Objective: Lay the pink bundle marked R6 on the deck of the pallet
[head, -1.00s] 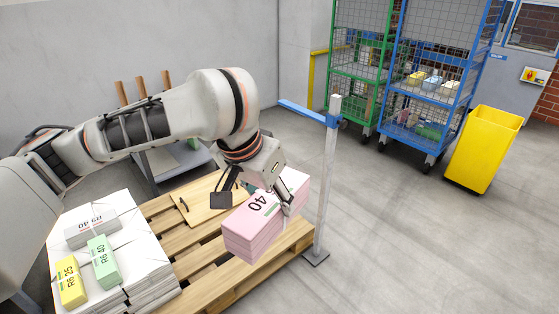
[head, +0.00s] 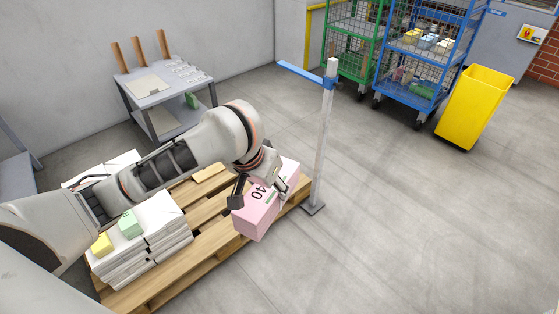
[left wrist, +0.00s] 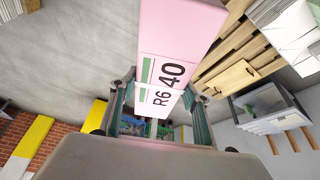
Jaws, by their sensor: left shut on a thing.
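The pink bundle (head: 258,218) is a long block marked "R6 40", held tilted at the right end of the wooden pallet (head: 210,237). My left gripper (head: 268,188) is shut on it, with fingers on both sides. In the left wrist view the bundle (left wrist: 178,45) runs up from between the fingers (left wrist: 160,95), its mark showing. In the head view its lower end reaches past the pallet's near edge. I cannot tell whether it touches the deck. My right gripper is not in view.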

